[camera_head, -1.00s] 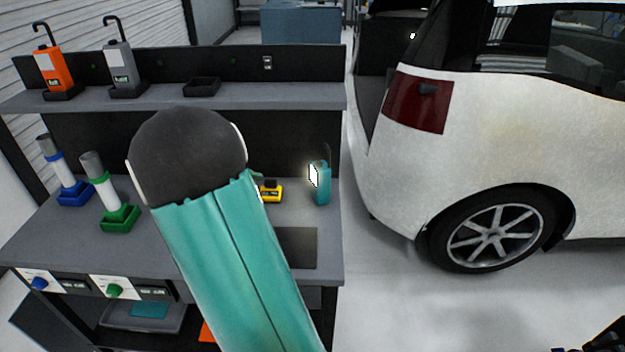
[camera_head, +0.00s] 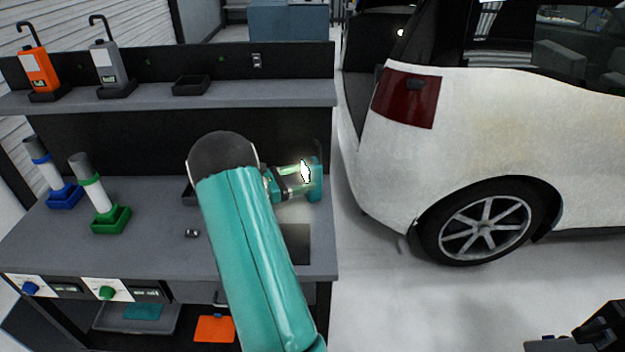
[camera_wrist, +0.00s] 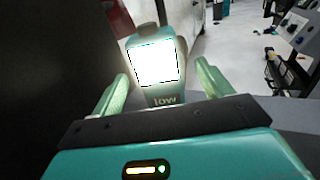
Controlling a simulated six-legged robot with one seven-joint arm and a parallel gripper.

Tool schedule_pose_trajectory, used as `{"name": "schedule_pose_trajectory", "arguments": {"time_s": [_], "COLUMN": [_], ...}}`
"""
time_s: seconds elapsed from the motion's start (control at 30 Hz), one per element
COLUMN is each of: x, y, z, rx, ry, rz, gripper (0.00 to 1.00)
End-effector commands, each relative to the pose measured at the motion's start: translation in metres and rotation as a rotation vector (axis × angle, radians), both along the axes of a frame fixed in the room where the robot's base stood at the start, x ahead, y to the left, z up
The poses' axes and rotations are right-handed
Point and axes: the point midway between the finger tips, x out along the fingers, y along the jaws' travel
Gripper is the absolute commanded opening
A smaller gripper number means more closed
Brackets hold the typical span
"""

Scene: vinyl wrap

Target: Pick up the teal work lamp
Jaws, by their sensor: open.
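The teal work lamp (camera_head: 316,184) stands upright near the right end of the bench, its bright panel lit. In the wrist view the lamp (camera_wrist: 158,98) is upright between my fingers, with its glowing panel facing the camera and the word "low" below it. My gripper (camera_head: 296,180) is at the lamp's left side in the head view. In the wrist view my gripper (camera_wrist: 162,72) is open, one green finger on each side of the lamp. A gap seems to show on both sides; contact is hard to judge.
An orange lamp (camera_head: 39,73) and a grey lamp (camera_head: 109,65) stand on the shelf (camera_head: 150,104), near an empty dark tray (camera_head: 191,86). Blue-based (camera_head: 64,195) and green-based (camera_head: 110,219) tools stand at the bench's left. A white car (camera_head: 500,130) is to the right.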

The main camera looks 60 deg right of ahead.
Motion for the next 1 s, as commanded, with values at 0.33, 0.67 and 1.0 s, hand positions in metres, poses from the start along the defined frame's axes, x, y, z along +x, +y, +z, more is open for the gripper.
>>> {"name": "schedule_pose_trajectory", "arguments": {"time_s": [0.33,0.67,1.0], "x": [-0.023,-0.038,-0.037], "y": [-0.028,-0.047,-0.047], "z": [0.000,0.000,0.000], "rx": [0.000,0.000,0.000], "ry": [-0.001,-0.001,-0.001], "rz": [-0.004,0.000,0.000], "gripper": [0.78,0.78,0.35]}}
